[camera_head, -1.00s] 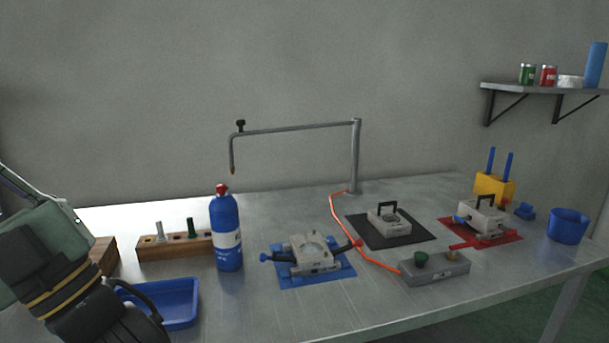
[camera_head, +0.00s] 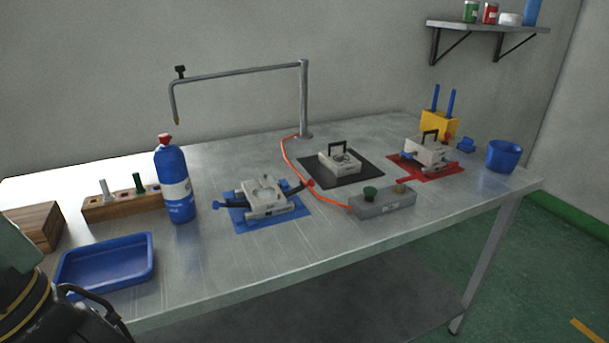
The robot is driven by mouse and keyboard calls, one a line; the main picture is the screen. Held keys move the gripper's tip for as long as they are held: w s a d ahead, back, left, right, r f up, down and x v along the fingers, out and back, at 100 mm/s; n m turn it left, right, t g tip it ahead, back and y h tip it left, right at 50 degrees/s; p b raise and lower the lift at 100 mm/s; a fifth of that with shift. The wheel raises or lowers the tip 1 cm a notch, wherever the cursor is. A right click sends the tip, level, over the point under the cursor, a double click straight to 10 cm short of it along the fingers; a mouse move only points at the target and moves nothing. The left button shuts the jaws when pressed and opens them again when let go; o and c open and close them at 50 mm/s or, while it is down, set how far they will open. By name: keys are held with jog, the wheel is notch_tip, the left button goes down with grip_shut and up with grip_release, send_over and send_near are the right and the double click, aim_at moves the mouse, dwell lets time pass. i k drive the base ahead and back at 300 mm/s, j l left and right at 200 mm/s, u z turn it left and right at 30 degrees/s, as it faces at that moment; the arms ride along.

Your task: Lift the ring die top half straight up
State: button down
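A grey die block with a black handle (camera_head: 431,150) stands on a red mat (camera_head: 447,172) at the right of the table. A second grey piece with a black handle (camera_head: 339,161) sits on a black mat (camera_head: 369,172). A grey die block with a round recess on top (camera_head: 265,195) and blue and dark side parts lies on a blue mat (camera_head: 290,219). I cannot tell by look which one is the ring die. Part of my arm shows at the lower left, well away from all three; my gripper's fingers are outside the picture.
A blue tray (camera_head: 147,264), a blue bottle (camera_head: 174,185) and a wooden rack (camera_head: 99,210) stand at the left. A bent metal pipe (camera_head: 304,100) rises behind. A grey box with green knob (camera_head: 391,205) and orange hose stands before the black mat. A blue cup (camera_head: 504,157) is far right.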

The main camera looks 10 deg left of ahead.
aim_at(339, 155)
jog(key=l+u, duration=0.2)
jog(key=u, duration=0.25)
jog(key=i+l+u, duration=0.1)
jog(key=l+u, duration=0.15)
jog(key=u, duration=0.2)
jog(key=l+u, duration=0.45)
jog(key=l, duration=1.1)
jog(key=k+l, duration=0.15)
jog(key=l, duration=0.25)
jog(key=l+u, duration=0.1)
jog(key=l, duration=0.3)
jog(key=i+l, duration=0.1)
jog(key=i, duration=0.35)
jog(key=i+l, duration=0.1)
jog(key=i, duration=0.35)
